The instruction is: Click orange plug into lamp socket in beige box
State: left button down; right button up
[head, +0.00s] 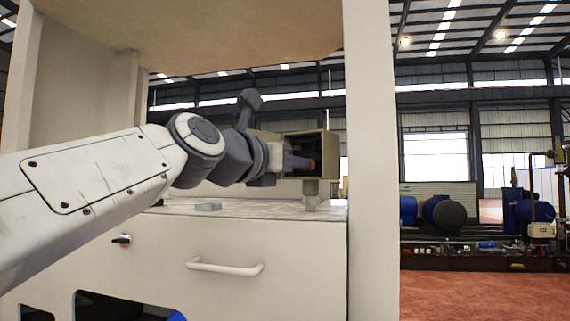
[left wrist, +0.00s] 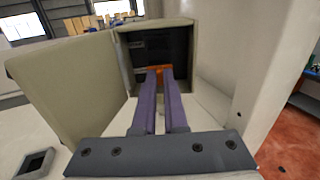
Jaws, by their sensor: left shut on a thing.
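The beige box (head: 326,146) stands on a short post on top of the white cabinet, its front open and its interior dark. It also shows in the left wrist view (left wrist: 120,62), with its beige door (left wrist: 65,85) swung open to the left. My left gripper (head: 296,162) reaches into the box opening. In the left wrist view its two purple fingers (left wrist: 157,92) are close together, shut on the orange plug (left wrist: 160,70) at their tips, inside the box. The fingers hide most of the plug. I cannot make out the lamp socket behind it. My right gripper is not in view.
The white cabinet (head: 222,285) has a drawer handle (head: 225,267) and a dark knob. A tall white post (head: 372,150) stands right of the box, and a beige panel hangs overhead. Blue tanks stand far right.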

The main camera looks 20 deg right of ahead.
pick_arm(q)
jog(key=shift+w+d, duration=0.2)
jog(key=shift+d, duration=0.05)
dwell(0.7)
jog(key=shift+c, duration=2.1)
grip_release()
jog(key=shift+a, duration=0.1)
jog(key=shift+s+a, duration=0.1)
jog(key=shift+a, duration=0.05)
jog(key=shift+b+v, duration=1.1)
jog(key=shift+v, duration=1.7)
jog(key=shift+a, duration=0.1)
